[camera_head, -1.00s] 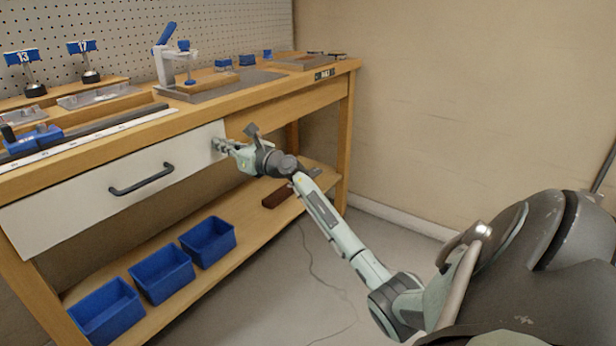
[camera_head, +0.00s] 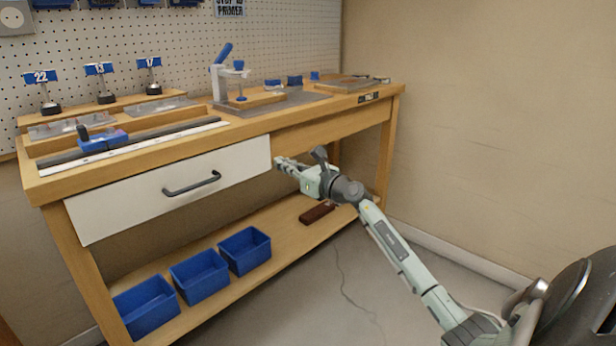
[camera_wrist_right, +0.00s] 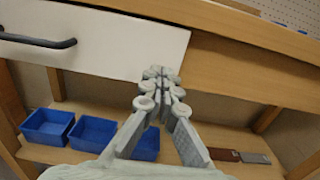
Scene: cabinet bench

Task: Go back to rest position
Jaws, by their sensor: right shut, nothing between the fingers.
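My right gripper (camera_head: 281,163) is at the right end of the white drawer front (camera_head: 130,205), just below the bench top. In the right wrist view the gripper (camera_wrist_right: 160,72) is shut with its fingertips together and nothing between them. The fingertips lie close to the drawer front's right edge; I cannot tell whether they touch it. The drawer front has a dark bar handle (camera_head: 192,184), which is clear of the gripper. The drawer looks shut or nearly so. My left gripper is not in view.
The wooden bench (camera_head: 330,113) carries fixtures and a blue-handled clamp (camera_head: 222,70). On the lower shelf are blue bins (camera_head: 245,250) and a dark red block (camera_head: 316,212). A plain wall (camera_head: 480,120) stands at the right. Grey floor (camera_head: 370,310) is open in front.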

